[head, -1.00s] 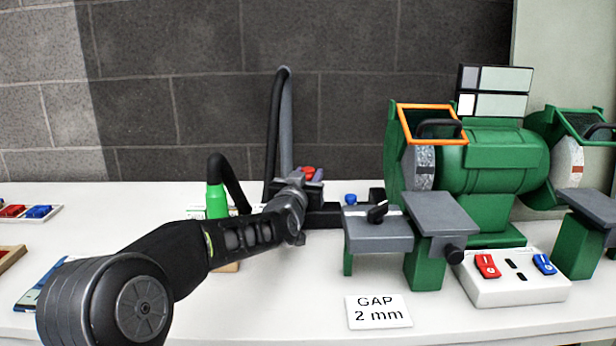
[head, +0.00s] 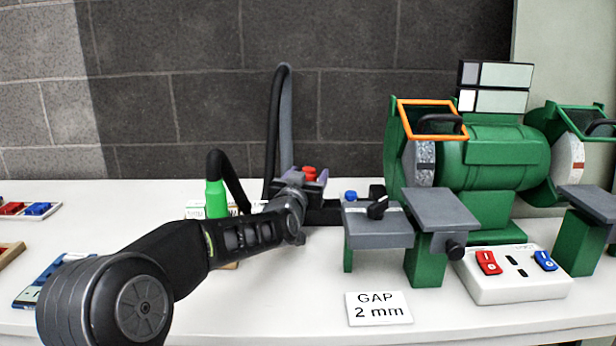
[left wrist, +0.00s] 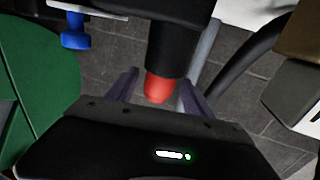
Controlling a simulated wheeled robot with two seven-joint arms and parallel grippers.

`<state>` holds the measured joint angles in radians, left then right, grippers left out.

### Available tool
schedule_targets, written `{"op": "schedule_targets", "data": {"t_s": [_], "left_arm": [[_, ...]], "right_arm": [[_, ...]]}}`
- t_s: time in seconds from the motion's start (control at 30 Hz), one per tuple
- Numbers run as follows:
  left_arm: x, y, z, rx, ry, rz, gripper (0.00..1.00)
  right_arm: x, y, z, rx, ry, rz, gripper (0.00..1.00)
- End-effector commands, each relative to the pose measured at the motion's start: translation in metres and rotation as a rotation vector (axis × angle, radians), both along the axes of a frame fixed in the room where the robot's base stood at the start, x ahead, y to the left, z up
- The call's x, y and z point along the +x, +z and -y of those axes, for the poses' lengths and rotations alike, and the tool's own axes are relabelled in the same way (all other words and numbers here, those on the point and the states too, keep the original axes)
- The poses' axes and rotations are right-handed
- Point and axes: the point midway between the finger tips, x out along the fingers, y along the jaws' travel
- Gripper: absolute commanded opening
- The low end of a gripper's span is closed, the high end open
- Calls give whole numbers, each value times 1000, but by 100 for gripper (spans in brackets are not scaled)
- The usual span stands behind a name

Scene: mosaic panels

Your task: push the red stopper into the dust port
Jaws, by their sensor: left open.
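The red stopper (head: 309,172) shows just past my left gripper (head: 308,181) in the head view. In the left wrist view the red stopper (left wrist: 158,89) sticks out of the end of a black tube (left wrist: 172,45), which looks like the dust port. Part of the stopper's red end is outside the tube. My left gripper (left wrist: 154,92) is open, with one purple-grey finger on each side of the stopper and a visible gap to it on the left. How deep the stopper sits is hidden. My right gripper is not in view.
The green bench grinder (head: 490,160) stands to the right, its grey work rests (head: 375,232) close to my gripper. A blue knob (head: 350,196) is nearby. A green bottle (head: 215,198) and dark hoses (head: 272,135) stand left and behind. A GAP 2 mm card (head: 378,308) lies in front.

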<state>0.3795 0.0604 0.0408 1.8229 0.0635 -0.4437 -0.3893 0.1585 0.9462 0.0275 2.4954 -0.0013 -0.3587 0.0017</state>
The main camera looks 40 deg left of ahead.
Motion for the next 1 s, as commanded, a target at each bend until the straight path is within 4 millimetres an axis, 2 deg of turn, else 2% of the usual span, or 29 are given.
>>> {"op": "schedule_targets", "data": {"t_s": [0.27,0.7,1.0], "left_arm": [[0,0,0,0,0,0,60],[-65,1,26,0,0,1,60],[-73,0,29,0,0,0,60]], "right_arm": [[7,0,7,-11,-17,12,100],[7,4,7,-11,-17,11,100],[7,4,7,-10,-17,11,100]]}}
